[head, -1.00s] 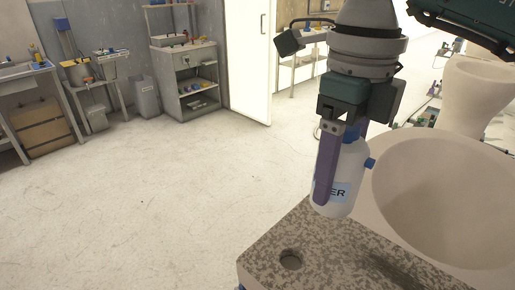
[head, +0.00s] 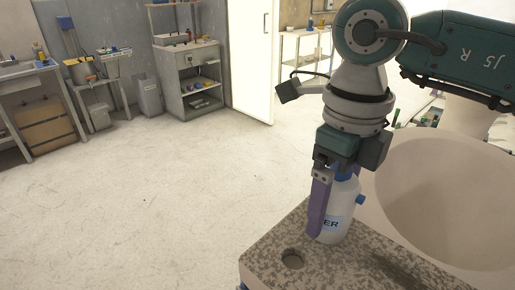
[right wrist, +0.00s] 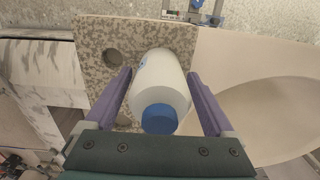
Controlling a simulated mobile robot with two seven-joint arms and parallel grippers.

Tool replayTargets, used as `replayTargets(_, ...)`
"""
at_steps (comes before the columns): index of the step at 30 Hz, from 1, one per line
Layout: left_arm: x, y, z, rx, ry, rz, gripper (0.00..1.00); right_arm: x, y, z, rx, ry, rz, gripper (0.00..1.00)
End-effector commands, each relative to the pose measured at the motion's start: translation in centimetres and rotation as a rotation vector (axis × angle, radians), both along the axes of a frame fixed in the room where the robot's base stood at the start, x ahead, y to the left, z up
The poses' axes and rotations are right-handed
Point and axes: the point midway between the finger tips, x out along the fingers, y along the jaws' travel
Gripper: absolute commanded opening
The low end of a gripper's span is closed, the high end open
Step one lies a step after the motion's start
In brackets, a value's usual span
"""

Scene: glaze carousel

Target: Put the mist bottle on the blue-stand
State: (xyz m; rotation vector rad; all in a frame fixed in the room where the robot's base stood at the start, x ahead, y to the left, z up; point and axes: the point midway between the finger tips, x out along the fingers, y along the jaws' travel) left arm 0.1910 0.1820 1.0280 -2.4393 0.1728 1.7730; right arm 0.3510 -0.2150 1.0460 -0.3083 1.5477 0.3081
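The mist bottle (head: 334,222) is white with a blue cap and a label ending in "ER". It is upright over the speckled stone slab, and I cannot tell whether its base touches it. My right gripper (head: 326,212) points down with its purple fingers on either side of the bottle. In the right wrist view the bottle (right wrist: 160,85) sits between the fingertips, cap toward the camera. I cannot clearly make out a blue stand; only a small blue bit (head: 242,287) shows under the slab's near left corner. My left gripper is out of view.
The speckled slab (head: 268,272) has a round hole left of the bottle. A large beige bowl (head: 440,200) stands close on the right. Open floor lies to the left. Shelves (head: 190,80) and worktables stand along the far wall.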

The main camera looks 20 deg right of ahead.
Motion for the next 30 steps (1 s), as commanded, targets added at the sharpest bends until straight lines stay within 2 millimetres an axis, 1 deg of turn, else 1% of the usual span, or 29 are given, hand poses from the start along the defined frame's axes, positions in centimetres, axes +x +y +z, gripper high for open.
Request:
replayTargets(1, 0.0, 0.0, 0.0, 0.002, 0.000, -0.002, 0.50, 0.0, 0.0, 0.0, 0.000, 0.000, 0.000, 0.95)
replayTargets(3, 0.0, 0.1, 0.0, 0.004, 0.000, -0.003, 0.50, 0.0, 0.0, 0.0, 0.000, 0.000, 0.000, 1.00)
replayTargets(9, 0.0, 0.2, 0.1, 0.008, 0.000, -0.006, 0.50, 0.0, 0.0, 0.1, 0.000, 0.000, 0.000, 1.00)
replayTargets(12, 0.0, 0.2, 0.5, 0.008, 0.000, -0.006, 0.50, 0.0, 0.0, 0.7, 0.000, 0.000, 0.000, 1.00)
replayTargets(14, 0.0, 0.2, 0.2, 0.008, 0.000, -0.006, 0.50, 0.1, 0.0, 1.2, 0.001, -0.004, 0.000, 1.00)
replayTargets(17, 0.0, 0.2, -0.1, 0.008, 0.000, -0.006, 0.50, 0.1, 0.0, 3.1, 0.000, -0.007, 0.002, 1.00)
replayTargets(24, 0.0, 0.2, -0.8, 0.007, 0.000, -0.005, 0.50, 0.2, 0.0, 8.6, 0.000, -0.007, 0.000, 1.00)
replayTargets(27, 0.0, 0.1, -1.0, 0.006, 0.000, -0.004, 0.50, 0.1, 0.0, 10.4, 0.000, -0.005, 0.000, 1.00)
replayTargets(30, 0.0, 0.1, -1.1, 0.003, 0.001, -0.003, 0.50, 0.1, 0.0, 11.6, 0.000, -0.003, -0.001, 1.00)
